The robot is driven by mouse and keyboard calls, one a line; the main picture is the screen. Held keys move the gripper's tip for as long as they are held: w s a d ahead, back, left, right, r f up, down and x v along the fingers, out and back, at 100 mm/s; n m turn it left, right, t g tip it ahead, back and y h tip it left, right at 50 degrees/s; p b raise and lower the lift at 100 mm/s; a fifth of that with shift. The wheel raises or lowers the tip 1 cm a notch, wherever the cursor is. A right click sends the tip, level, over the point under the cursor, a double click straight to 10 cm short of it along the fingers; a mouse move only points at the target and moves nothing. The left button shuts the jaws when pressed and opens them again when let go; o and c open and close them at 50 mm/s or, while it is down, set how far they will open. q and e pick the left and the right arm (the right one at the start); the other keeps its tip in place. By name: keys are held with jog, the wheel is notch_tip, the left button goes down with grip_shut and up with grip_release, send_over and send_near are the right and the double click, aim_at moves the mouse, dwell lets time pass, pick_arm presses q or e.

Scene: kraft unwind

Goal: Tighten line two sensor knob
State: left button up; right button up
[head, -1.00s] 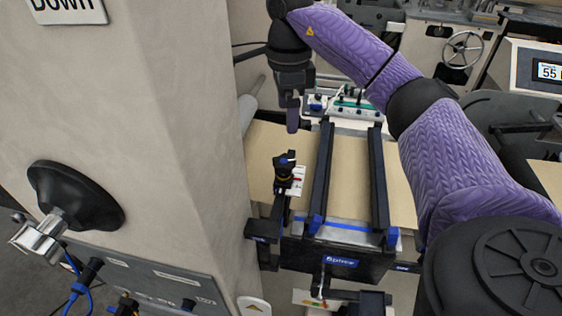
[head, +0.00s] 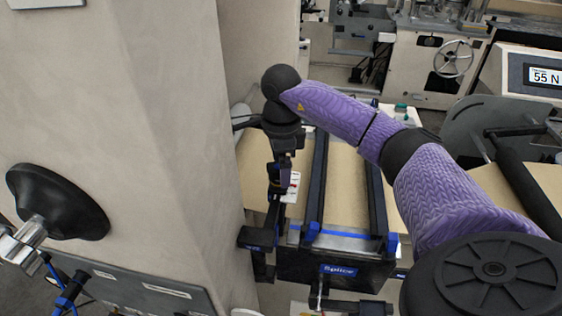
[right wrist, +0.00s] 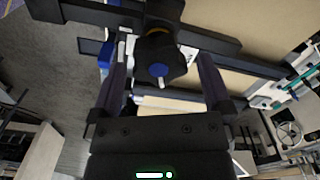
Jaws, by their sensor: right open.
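The sensor knob (right wrist: 160,58) is a black lobed knob with a blue centre and a white mark, seen in the right wrist view. It sits on a black bar beside the splice table (head: 338,260). My right gripper (right wrist: 165,75) is open, with one purple finger on each side of the knob; I cannot tell whether they touch it. In the head view my right gripper (head: 280,178) points down over the knob's place and hides the knob. My left gripper is not in view.
Two dark rails (head: 375,190) cross the brown web on the right. A display reading 55 N (head: 545,76) is at the far right.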

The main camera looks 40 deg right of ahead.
jog(key=c, duration=1.2)
jog(key=shift+m, duration=0.4)
jog(key=m+p, duration=0.1)
jog(key=m, duration=0.3)
jog(key=shift+r+m, duration=0.1)
jog(key=shift+m, duration=0.3)
jog(key=shift+o, duration=0.2)
jog(key=m+p, duration=0.1)
jog(key=m, duration=0.4)
jog(key=shift+a, duration=0.2)
jog(key=m+p, duration=0.2)
jog(key=m, duration=0.4)
jog(key=shift+a+m, duration=0.15)
jog(key=shift+m, duration=0.25)
jog(key=shift+a+m+p, duration=0.1)
jog(key=shift+m+p, duration=0.5)
jog(key=shift+m, duration=1.9)
